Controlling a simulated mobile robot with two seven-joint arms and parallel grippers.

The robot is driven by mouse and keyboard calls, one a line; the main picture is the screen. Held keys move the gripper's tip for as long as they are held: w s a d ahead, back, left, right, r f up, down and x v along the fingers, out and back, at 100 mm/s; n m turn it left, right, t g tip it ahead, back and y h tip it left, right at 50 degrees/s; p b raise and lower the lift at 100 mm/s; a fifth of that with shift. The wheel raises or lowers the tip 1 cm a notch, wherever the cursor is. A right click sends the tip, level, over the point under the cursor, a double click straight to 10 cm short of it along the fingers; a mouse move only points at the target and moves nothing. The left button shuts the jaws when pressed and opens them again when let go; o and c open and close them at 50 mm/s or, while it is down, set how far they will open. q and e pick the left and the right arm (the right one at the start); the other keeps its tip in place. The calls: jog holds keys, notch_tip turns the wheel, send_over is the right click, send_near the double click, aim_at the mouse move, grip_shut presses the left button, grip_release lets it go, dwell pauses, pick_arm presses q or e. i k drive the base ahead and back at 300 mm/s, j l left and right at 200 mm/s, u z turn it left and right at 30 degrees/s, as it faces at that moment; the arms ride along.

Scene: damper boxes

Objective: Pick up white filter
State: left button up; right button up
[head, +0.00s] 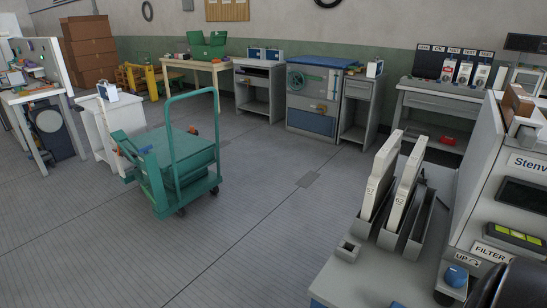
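Two thin white filters stand on edge in a grey slotted holder (392,240) on the workbench at the right. The left white filter (380,176) and the right white filter (407,182) both lean slightly and carry small dark markings on their narrow edges. Neither of my grippers is in view, and nothing is seen touching the filters.
A grey machine (520,205) with a screen and labels stands right of the filters. A small grey block (348,249) and a blue knob (456,276) are nearby. A green cart (180,160) stands on otherwise open floor at left. Benches line the back wall.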

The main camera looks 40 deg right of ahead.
aim_at(413, 166)
jog(key=i+j+z, duration=0.15)
jog(key=i, duration=0.3)
jog(key=i+j+z, duration=0.15)
jog(key=i, duration=0.35)
jog(key=i+j+z, duration=0.15)
jog(key=i, duration=0.3)
jog(key=i+z, duration=0.15)
jog(key=z, duration=0.3)
jog(key=i+z, duration=0.15)
jog(key=z, duration=0.25)
jog(key=i+j+z, duration=0.1)
jog(key=z, duration=0.35)
jog(key=i+j+z, duration=0.15)
jog(key=z, duration=0.3)
